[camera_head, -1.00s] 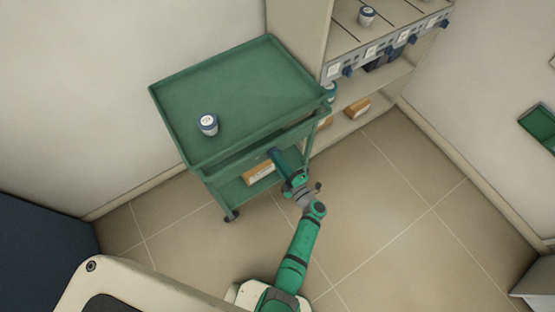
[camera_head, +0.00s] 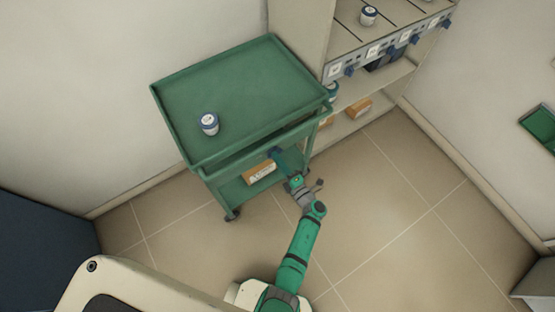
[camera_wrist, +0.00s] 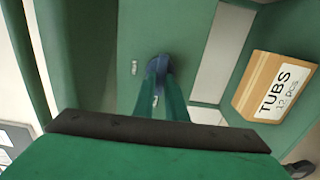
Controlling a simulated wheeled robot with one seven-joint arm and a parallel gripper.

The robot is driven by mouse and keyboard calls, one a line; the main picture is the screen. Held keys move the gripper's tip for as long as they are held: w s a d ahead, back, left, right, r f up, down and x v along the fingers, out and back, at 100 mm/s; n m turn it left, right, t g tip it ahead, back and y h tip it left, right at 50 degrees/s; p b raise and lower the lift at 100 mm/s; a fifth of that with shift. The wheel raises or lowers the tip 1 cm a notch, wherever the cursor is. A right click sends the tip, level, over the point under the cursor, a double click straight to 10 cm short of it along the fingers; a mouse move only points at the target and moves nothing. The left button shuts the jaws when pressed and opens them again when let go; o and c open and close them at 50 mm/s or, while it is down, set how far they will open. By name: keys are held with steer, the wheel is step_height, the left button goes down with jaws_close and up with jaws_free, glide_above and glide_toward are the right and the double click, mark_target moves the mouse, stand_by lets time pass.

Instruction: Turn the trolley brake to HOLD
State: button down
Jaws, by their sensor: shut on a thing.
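The green trolley (camera_head: 235,85) stands against the wall, its tray on top and a shelf below. The blue brake handle (camera_wrist: 156,70) is on the trolley's green front panel (camera_wrist: 185,30), with small pale marks above-left and below it. My gripper (camera_wrist: 163,82) is shut on the blue handle, with its green fingers on either side. In the head view my gripper (camera_head: 279,156) is at the trolley's front side, under the tray edge. The fingers hide part of the handle, and any lettering on the marks is too small to read.
A white tub with a blue band (camera_head: 209,124) stands on the trolley's tray. A box labelled TUBS (camera_wrist: 275,88) sits on its lower shelf. A shelf unit (camera_head: 385,45) with blue knobs stands at the right. The tiled floor (camera_head: 400,210) is clear.

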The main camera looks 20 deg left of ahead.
steer(key=shift+d, duration=0.1)
steer(key=c, duration=1.8)
jaws_free()
steer(key=v, duration=1)
steer(key=shift+s+d, duration=0.3)
